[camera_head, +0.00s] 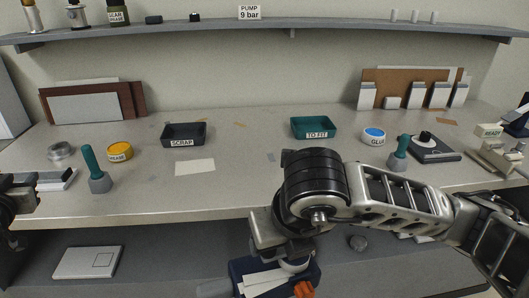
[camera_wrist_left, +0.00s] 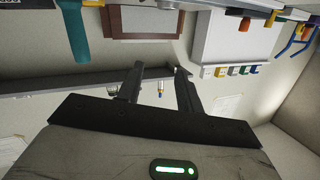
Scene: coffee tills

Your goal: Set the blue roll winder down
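A dark blue object (camera_head: 243,268) with white strips and an orange part shows at the bottom middle of the head view, below the table edge. It may be the blue roll winder; my right arm partly hides it. My right arm comes in from the right and bends down to just above it. The right fingers cannot be made out, so I cannot tell whether they hold it. My left gripper (camera_head: 12,200) is at the left edge. In the left wrist view its two fingers (camera_wrist_left: 158,72) are apart with nothing between them.
On the table stand a SCRAP tray (camera_head: 184,134), a TO FIT tray (camera_head: 313,127), a yellow tin (camera_head: 119,152), a GLUE tin (camera_head: 373,135) and two teal-handled tools (camera_head: 90,163) (camera_head: 402,146). A lower shelf runs below.

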